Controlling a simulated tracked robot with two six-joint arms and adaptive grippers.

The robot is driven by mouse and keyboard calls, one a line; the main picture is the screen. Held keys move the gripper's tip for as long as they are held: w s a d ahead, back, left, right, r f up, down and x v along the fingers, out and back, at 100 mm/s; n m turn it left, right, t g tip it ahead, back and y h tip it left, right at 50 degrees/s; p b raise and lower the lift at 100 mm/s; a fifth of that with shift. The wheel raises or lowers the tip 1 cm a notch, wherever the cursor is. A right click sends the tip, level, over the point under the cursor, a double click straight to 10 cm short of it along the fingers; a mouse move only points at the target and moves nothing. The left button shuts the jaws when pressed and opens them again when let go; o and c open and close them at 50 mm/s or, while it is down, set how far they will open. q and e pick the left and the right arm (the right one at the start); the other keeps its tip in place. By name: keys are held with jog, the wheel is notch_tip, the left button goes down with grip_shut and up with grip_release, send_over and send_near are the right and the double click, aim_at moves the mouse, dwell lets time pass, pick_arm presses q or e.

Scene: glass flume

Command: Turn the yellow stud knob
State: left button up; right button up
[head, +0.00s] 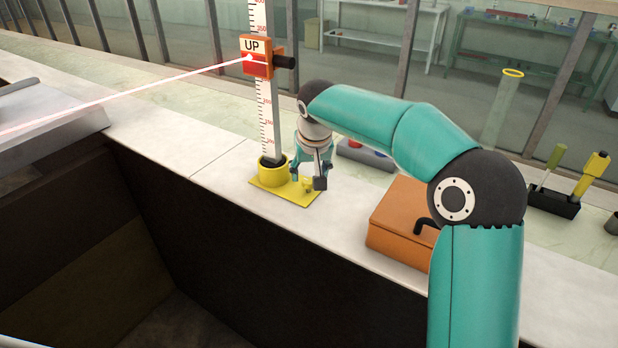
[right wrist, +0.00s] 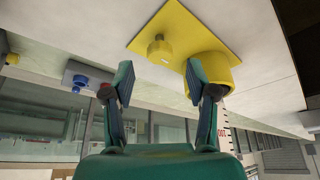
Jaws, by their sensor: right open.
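The yellow stud knob (head: 307,185) stands on the yellow base plate (head: 268,186), beside the round yellow socket (head: 272,172) that holds the graduated staff (head: 266,120). In the right wrist view the knob (right wrist: 160,47) shows beyond the fingertips, roughly between them and nearer the left finger. My right gripper (head: 307,178) is open and hangs at the knob; it also shows open in the right wrist view (right wrist: 159,76). I see no contact between the fingers and the knob. The left finger partly hides the knob's surroundings. My left gripper is not in view.
An orange box (head: 400,222) stands on the ledge to the right. A grey box with a red button (head: 365,155) lies behind my gripper. A red UP marker (head: 257,58) sits on the staff. A dark open pit (head: 170,240) lies in front of the ledge.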

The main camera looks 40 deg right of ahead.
jog(key=v, duration=0.8)
jog(key=shift+r, duration=0.15)
jog(key=shift+s, duration=0.1)
